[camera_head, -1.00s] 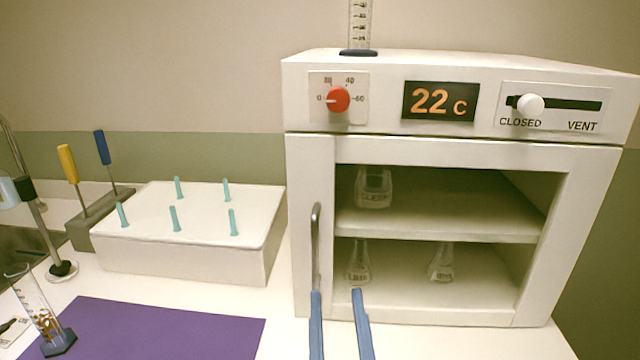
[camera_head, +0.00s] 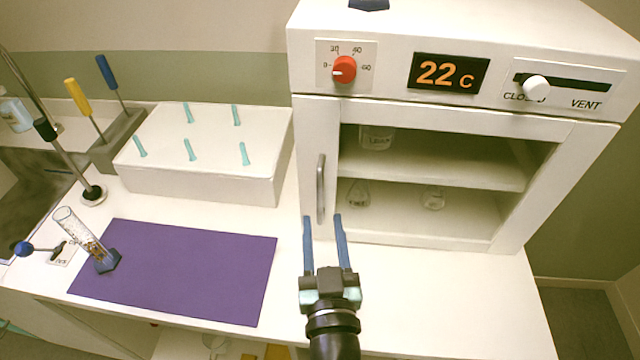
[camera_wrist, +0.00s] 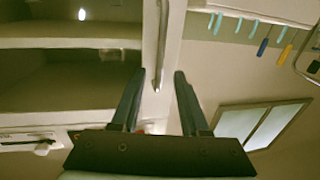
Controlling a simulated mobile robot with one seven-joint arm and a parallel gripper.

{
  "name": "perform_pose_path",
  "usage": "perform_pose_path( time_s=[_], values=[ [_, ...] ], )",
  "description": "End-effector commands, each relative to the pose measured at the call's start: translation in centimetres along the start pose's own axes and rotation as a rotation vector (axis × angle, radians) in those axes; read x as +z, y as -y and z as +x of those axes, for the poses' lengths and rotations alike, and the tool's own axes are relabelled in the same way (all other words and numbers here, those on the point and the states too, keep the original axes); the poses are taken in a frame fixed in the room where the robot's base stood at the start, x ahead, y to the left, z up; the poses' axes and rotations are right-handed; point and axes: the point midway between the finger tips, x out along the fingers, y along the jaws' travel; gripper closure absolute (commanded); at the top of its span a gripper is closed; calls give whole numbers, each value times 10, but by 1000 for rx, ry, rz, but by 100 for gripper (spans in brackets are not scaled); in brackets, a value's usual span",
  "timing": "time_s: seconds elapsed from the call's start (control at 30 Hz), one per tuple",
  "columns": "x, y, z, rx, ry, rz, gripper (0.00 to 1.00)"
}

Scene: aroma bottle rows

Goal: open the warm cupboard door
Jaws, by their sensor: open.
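The warm cupboard (camera_head: 450,128) stands at the right of the bench. Its door (camera_head: 318,150) appears shut, with a wide window showing two shelves. A vertical metal bar handle (camera_head: 320,188) is on the door's left side; it also shows in the wrist view (camera_wrist: 162,45). My gripper (camera_head: 323,217) is open, its two blue fingers pointing at the door by the handle's lower end. In the wrist view my gripper (camera_wrist: 160,74) has one finger on each side of the handle's line, with a gap on both sides. Whether the fingertips overlap the handle in depth is unclear.
Glassware stands inside on the upper shelf (camera_head: 376,138) and below. A white block with teal pegs (camera_head: 200,180) is close left of the cupboard. A purple mat (camera_head: 180,270) and a tilted cylinder (camera_head: 85,235) lie further left. The bench right of my gripper is clear.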

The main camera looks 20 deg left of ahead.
Motion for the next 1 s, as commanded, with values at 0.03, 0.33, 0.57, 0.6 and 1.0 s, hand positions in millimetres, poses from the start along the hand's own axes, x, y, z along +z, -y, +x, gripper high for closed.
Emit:
perform_pose_path(
  time_s=[0.03, 0.33, 0.57, 0.6, 1.0],
  values=[
    [-5, 0, 11, 0, -2, 2, 55],
    [-2, 0, 58, 0, -1, 1, 55],
    [-1, 0, 71, 1, -1, 1, 55],
    [0, 0, 72, 1, 0, 1, 55],
    [0, 0, 72, 1, 0, 1, 86]
  ],
)
